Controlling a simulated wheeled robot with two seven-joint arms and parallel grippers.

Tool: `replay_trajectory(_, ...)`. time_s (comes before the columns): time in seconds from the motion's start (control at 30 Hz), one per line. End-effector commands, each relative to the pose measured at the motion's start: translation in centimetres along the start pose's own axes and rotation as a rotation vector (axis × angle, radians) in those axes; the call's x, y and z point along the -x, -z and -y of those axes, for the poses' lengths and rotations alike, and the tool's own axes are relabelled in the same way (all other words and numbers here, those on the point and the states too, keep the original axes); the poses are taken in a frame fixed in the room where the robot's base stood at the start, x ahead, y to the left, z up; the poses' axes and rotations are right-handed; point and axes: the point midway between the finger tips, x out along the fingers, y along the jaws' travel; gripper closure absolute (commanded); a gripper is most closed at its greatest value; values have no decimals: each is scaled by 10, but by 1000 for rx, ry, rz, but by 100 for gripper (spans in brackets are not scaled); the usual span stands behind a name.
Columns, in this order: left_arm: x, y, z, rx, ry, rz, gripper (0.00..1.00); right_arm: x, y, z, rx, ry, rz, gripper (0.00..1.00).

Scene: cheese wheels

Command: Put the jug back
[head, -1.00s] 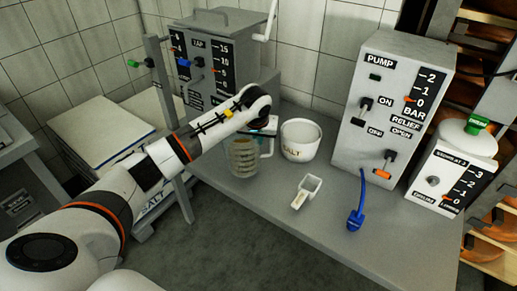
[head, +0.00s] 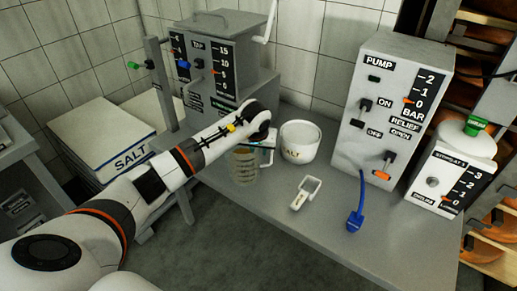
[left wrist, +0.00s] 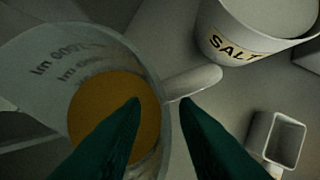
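The clear jug (head: 244,168) holds an orange-yellow liquid and appears to stand upright on the grey bench, near its front edge. In the left wrist view the jug (left wrist: 55,75) fills the left side, with graduation text on its wall and a pale handle (left wrist: 195,82) pointing right. My left gripper (left wrist: 162,102) has its two dark green fingers apart, one over the jug's liquid, the other outside its wall near the handle. In the head view my left gripper (head: 266,143) is above the jug and partly hidden by my arm. My right gripper is not in view.
A white SALT tub (head: 300,142) stands just right of the jug, with a white scoop (head: 305,192) in front. A blue tool (head: 356,212), the pump box (head: 385,110) and a smaller dial box (head: 448,180) are further right. The grey TAP machine (head: 222,65) stands behind.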

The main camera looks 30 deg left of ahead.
Motion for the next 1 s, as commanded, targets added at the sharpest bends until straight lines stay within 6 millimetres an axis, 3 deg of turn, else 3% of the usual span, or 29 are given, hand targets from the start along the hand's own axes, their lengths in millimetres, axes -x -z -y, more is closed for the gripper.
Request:
replay_trajectory(0.17,10,-2,0,0,1,3,73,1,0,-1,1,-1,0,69)
replay_trajectory(0.5,78,-2,0,-1,0,6,73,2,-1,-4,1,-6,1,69)
replay_trajectory(0.7,110,-1,0,0,1,3,73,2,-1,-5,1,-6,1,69)
replay_trajectory(1.0,121,0,0,1,-1,-1,73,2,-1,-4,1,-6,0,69)
